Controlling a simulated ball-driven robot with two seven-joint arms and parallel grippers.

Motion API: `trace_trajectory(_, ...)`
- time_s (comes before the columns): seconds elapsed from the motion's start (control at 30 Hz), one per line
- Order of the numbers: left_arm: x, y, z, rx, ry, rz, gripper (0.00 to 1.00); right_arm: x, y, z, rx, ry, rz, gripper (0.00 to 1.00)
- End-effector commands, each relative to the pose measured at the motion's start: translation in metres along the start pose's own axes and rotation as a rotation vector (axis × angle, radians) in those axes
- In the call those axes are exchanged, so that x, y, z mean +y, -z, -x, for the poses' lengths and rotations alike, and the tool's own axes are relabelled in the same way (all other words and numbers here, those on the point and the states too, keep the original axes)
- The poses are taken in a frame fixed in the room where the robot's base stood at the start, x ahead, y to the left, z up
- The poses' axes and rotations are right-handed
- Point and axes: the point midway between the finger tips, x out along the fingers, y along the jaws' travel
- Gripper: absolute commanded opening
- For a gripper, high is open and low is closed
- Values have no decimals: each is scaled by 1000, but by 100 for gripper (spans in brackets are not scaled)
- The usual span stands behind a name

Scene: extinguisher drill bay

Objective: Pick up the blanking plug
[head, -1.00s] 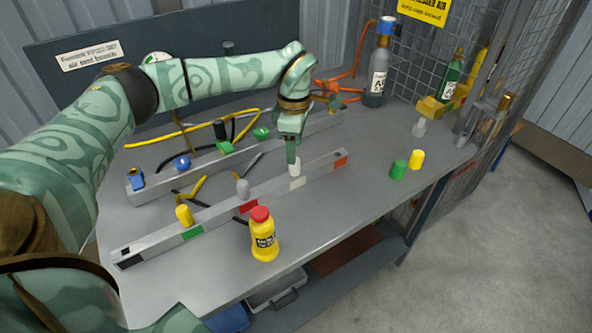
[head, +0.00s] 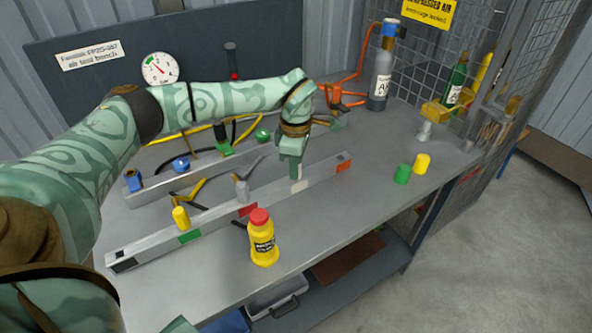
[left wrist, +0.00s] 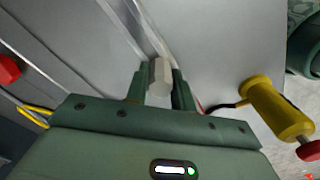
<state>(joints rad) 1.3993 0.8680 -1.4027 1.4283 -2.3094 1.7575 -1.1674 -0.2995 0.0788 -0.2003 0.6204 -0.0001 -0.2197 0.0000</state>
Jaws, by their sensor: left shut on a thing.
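My left gripper (head: 292,170) is low over the front grey rail (head: 222,209), at its white-marked place. In the left wrist view the gripper (left wrist: 158,88) is shut on a pale, faceted blanking plug (left wrist: 160,72), which sits between the two fingers. In the head view the fingers hide the plug, so I cannot tell whether it is still seated in the rail.
A yellow bottle with a red cap (head: 263,240) stands in front of the rail. Green (head: 402,174) and yellow (head: 422,163) cylinders stand at right. A rear rail (head: 165,181) lies behind.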

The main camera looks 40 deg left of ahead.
Motion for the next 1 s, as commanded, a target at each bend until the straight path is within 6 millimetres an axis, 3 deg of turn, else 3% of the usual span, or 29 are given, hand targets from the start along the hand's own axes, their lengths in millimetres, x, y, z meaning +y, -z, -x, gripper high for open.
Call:
trace_trajectory(0.27,0,0,6,-1,-1,0,1,0,0,3,1,-1,-1,68)
trace_trajectory(0.47,1,0,37,-1,-6,1,1,2,5,17,14,-5,-1,68)
trace_trajectory(0.73,-49,-8,98,-3,-6,-4,1,5,14,48,38,-14,-1,68)
trace_trajectory(1.0,-114,-18,123,0,-1,-3,1,7,19,64,50,-18,0,68)
